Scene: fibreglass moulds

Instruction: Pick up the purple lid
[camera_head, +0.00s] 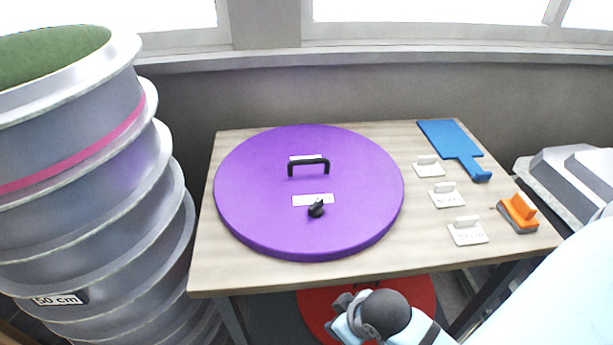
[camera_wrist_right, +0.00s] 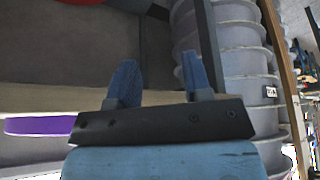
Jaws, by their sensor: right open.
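The purple lid (camera_head: 260,190) is a large round disc lying flat on the wooden table (camera_head: 420,262). A black arched handle (camera_head: 309,161) stands on its upper half, with a small black knob (camera_head: 316,208) and a white label below it. A purple strip, seemingly the lid's edge (camera_wrist_right: 38,125), shows at the left of the right wrist view. My right arm is at the table's front edge, low in the head view. My right gripper (camera_wrist_right: 158,78) is open with nothing between its two blue fingers, apart from the lid. My left gripper is not in view.
Small white handled plates (camera_head: 467,232), a blue paddle (camera_head: 452,140) and an orange-handled tool (camera_head: 519,211) lie on the table's right side. Stacked grey ringed moulds (camera_head: 85,135) stand close on the left. A red disc (camera_head: 418,295) is below the table.

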